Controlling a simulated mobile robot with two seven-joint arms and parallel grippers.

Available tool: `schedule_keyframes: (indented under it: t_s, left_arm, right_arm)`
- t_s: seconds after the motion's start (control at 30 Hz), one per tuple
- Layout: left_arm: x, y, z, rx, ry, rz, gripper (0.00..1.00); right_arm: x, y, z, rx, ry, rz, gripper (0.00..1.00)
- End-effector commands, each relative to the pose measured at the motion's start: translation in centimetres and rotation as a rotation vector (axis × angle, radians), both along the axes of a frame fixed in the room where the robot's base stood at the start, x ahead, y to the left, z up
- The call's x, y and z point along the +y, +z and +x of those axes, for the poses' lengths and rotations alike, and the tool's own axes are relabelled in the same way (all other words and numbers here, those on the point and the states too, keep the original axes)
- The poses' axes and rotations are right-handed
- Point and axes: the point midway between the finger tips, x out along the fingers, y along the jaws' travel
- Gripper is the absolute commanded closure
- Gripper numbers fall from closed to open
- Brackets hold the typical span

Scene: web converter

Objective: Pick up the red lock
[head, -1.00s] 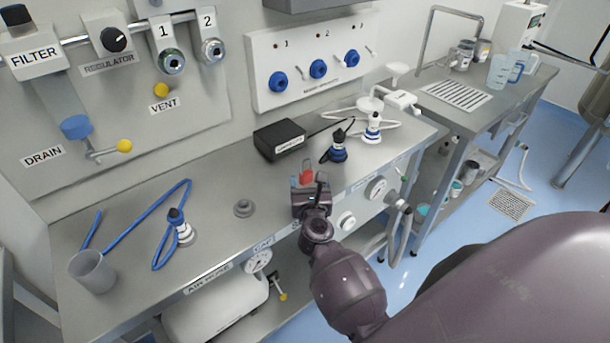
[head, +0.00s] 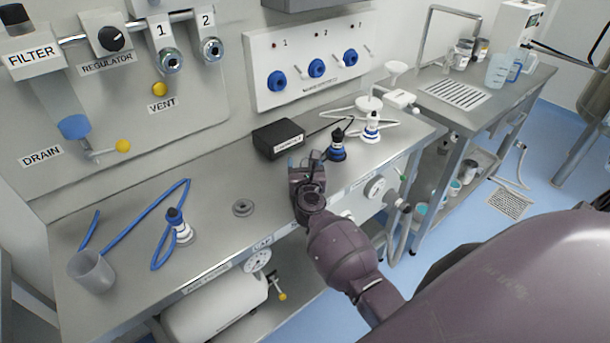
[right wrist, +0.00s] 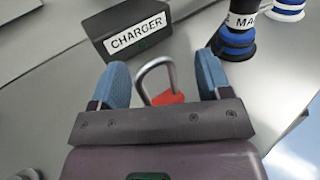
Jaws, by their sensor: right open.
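The red lock (right wrist: 168,97) shows in the right wrist view, with a red body and a grey metal shackle standing up from it. It lies between the two blue fingers of my right gripper (right wrist: 163,85), with a gap on both sides. The gripper's palm hides the lower part of the lock. In the head view my right gripper (head: 303,163) is low over the front part of the steel bench and hides the lock. My left gripper is not in view.
A black charger box (head: 279,139) stands just behind the gripper. A blue-and-black connector (head: 337,147) and a white one (head: 372,127) stand to its right. A grey round fitting (head: 243,208) is to the left. A blue hose (head: 160,215) and cup (head: 92,270) are further left.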

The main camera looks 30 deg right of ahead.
Motion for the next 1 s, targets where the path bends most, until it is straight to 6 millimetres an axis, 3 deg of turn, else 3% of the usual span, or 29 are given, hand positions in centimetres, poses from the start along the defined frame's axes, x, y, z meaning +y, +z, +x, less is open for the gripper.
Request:
schedule_keyframes:
  t_s: [0.03,0.37,0.73,1.0]
  left_arm:
    - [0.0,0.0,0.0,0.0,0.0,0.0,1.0]
    - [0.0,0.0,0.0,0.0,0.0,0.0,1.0]
    - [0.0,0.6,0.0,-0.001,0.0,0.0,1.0]
    - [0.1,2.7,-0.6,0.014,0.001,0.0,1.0]
  right_arm:
    - [0.0,0.0,0.0,0.0,0.0,0.0,0.29]
    - [0.0,0.0,0.0,0.0,0.0,0.0,0.78]
    - [0.0,1.0,0.0,-0.001,0.0,0.002,0.78]
    - [0.0,6.0,0.0,-0.002,-0.001,0.002,0.78]
